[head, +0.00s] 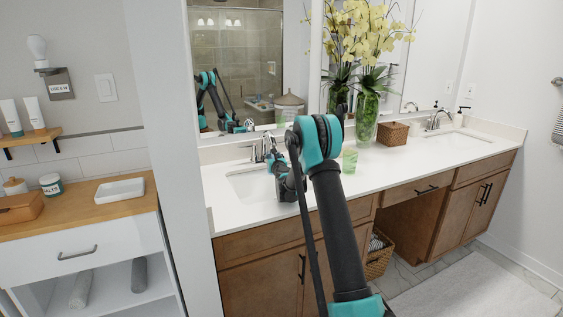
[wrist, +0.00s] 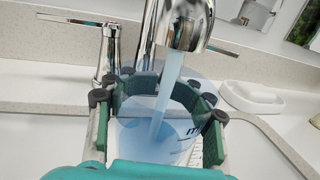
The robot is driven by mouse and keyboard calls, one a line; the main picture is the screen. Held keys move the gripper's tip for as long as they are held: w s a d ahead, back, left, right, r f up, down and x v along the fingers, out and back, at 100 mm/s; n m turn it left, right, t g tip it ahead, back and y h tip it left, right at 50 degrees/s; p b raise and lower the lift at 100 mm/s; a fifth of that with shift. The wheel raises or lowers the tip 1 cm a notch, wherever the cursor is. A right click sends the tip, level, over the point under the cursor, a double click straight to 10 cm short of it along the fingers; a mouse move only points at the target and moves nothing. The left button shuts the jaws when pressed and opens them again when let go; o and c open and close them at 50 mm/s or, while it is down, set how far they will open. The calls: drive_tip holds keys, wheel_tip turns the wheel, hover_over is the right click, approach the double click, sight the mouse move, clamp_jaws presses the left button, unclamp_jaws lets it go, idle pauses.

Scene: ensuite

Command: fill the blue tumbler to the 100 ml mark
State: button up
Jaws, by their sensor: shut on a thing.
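The blue tumbler (wrist: 135,142) is see-through and sits between the fingers of my gripper (wrist: 158,108) in the wrist view. My gripper is shut on it. The tumbler is under the chrome faucet (wrist: 188,28), and a stream of water (wrist: 165,92) runs from the spout into it. Part of a printed marking shows on its far right wall; the water level against the marks cannot be read. In the head view my gripper (head: 278,162) is over the left sink (head: 248,186), and the tumbler cannot be made out there.
A white soap dish (wrist: 252,97) lies right of the basin. A faucet handle (wrist: 108,60) stands left of the spout. In the head view, a green tumbler (head: 349,160) and a flower vase (head: 366,118) stand on the counter to the right of my gripper.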

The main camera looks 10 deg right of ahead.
drive_tip(key=shift+s, duration=0.1)
drive_tip(key=s+d, duration=0.3)
drive_tip(key=s, duration=0.5)
drive_tip(key=shift+s, duration=0.4)
drive_tip(key=s+d+r, duration=0.1)
drive_tip(key=s+r, duration=0.2)
drive_tip(key=r, duration=0.8)
drive_tip(key=shift+s, duration=0.35)
drive_tip(key=shift+d+f, duration=0.1)
